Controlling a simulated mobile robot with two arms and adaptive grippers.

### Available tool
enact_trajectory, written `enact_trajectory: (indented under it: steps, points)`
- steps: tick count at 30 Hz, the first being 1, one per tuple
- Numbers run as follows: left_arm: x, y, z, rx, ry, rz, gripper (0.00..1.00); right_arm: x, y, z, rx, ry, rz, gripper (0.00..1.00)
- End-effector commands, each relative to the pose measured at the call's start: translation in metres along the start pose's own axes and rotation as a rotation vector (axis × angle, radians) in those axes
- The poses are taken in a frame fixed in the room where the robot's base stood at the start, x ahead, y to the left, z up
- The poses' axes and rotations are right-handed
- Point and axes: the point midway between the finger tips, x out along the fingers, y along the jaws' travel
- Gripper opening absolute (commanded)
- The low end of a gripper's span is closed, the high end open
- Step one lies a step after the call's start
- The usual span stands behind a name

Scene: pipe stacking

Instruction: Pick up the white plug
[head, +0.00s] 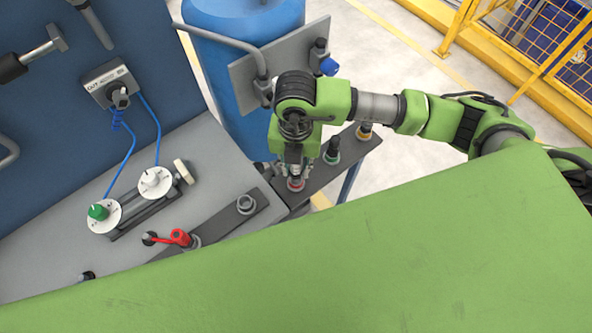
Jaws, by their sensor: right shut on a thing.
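A white knob-like plug (151,179) stands on a white disc at the left, on the grey bench. My right gripper (295,173) is far to its right and points down over the dark rail. It is shut on a small piece at the red-ringed post (296,185); the fingers hide most of that piece, and I cannot tell its colour or whether it is clear of the post. My left gripper is not in view.
A green plug (98,211) sits on another white disc. A white block (184,172) stands beside the discs. A red lever (179,238) is on the bench front. Green-ringed (332,156) and orange-ringed (364,132) posts stand right of my gripper. A blue tank (240,100) is behind.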

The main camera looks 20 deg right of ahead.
Motion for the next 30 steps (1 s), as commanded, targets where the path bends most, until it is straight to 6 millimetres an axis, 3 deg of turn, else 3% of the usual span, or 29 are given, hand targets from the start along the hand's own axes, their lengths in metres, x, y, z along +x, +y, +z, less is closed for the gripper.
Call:
enact_trajectory:
  steps: [7, 12, 18, 30]
  points:
    - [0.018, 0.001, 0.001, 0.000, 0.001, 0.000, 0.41, -0.052, 0.001, -0.048, -0.012, -0.001, 0.008, 0.00]
    - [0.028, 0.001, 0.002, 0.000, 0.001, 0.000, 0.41, -0.070, 0.000, -0.092, -0.012, 0.002, 0.005, 0.00]
    - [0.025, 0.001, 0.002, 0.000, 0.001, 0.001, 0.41, -0.087, -0.001, -0.123, -0.009, 0.000, 0.002, 0.00]
    - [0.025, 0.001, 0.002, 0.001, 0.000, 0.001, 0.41, -0.092, -0.002, -0.137, -0.003, 0.002, -0.001, 0.00]
